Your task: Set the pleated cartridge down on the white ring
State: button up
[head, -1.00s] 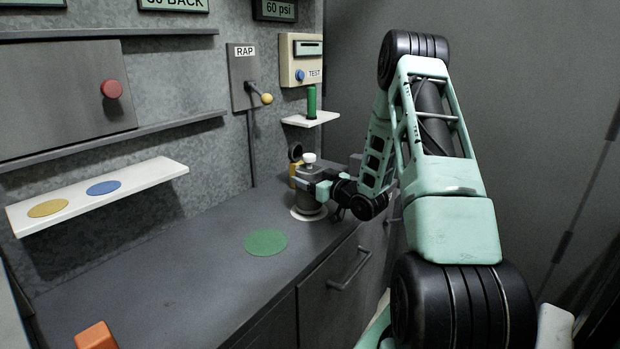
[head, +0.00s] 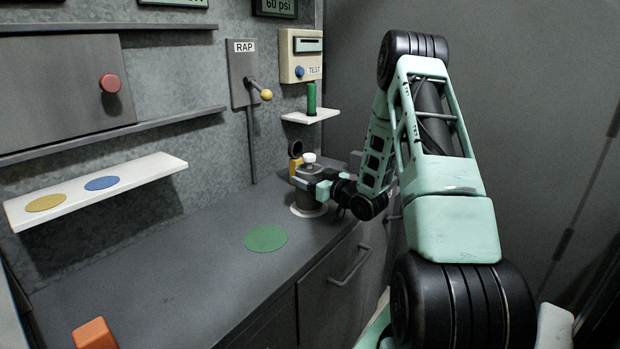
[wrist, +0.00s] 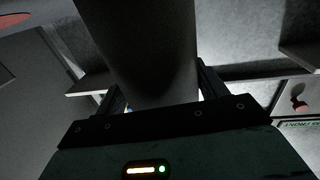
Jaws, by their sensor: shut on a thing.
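My gripper (head: 312,182) reaches in from the right and is shut on the cartridge's upper body. In the wrist view the cartridge (wrist: 145,50) is a large dark cylinder between the two fingers. Its lower end is hidden there.
A yellow item (head: 294,166) with a dark round top stands close behind the cartridge. A green disc (head: 266,238) lies on the counter nearer me, and an orange block (head: 95,334) at front left. A small shelf (head: 310,117) bears a green cylinder. Mid-counter is clear.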

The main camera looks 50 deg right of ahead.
jog(key=o, duration=1.3)
jog(key=s+a+b, duration=0.1)
jog(key=s+b, duration=0.1)
jog(key=s, duration=1.5)
jog(key=shift+s, duration=0.2)
